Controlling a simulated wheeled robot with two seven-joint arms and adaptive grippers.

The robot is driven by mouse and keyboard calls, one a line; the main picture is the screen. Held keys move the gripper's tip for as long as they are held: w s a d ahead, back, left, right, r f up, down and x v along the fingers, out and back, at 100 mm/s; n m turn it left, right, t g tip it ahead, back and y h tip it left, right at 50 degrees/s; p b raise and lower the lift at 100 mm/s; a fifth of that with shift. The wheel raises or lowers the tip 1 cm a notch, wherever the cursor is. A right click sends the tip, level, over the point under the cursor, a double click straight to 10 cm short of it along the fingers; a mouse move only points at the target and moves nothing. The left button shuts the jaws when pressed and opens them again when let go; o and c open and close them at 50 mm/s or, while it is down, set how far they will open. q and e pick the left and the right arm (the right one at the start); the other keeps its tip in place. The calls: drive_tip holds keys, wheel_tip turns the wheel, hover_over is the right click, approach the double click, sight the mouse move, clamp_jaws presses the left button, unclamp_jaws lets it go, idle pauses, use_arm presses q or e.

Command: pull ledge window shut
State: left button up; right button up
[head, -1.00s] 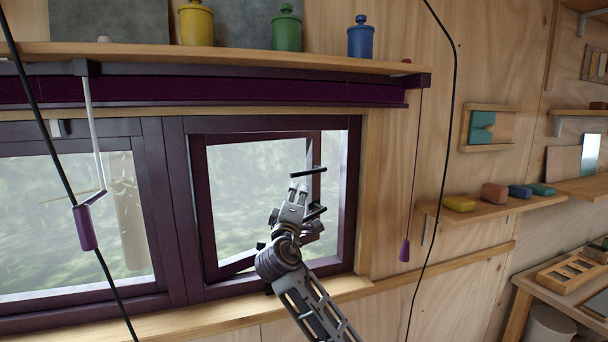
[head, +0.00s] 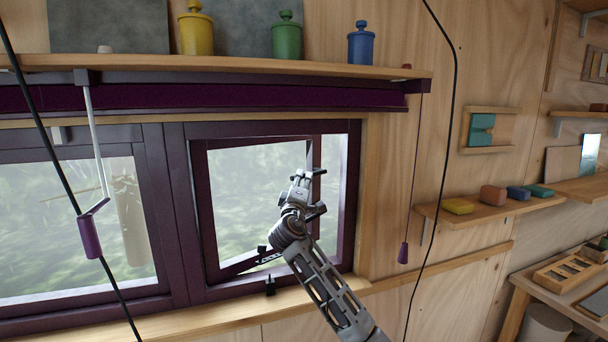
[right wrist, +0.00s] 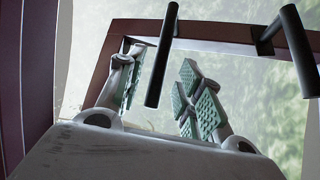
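The ledge window's sash (head: 199,205) is purple-framed and stands ajar, its right side swung outward from the fixed frame (head: 350,200). It also shows in the right wrist view (right wrist: 215,32). My right gripper (head: 308,174) is in the window opening, by the sash's right edge. In the right wrist view my right gripper (right wrist: 160,92) is open, with padded fingers spread. A black bar handle (right wrist: 160,60) lies across the gap between them in that view; contact cannot be told. A second black bar (right wrist: 298,50) is right of the fingers. My left gripper is not in view.
A wooden shelf (head: 240,65) with canisters runs above the window. A black cable (head: 455,80) and a purple-handled cord (head: 404,253) hang to the right. A crank rod with a purple grip (head: 89,237) hangs left. A black catch (head: 270,286) sits on the lower frame.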

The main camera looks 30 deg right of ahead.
drive_tip(key=shift+p+x, duration=0.6)
drive_tip(key=shift+x, duration=1.7)
drive_tip(key=shift+c, duration=0.2)
drive_tip(key=shift+f, duration=0.1)
clamp_jaws()
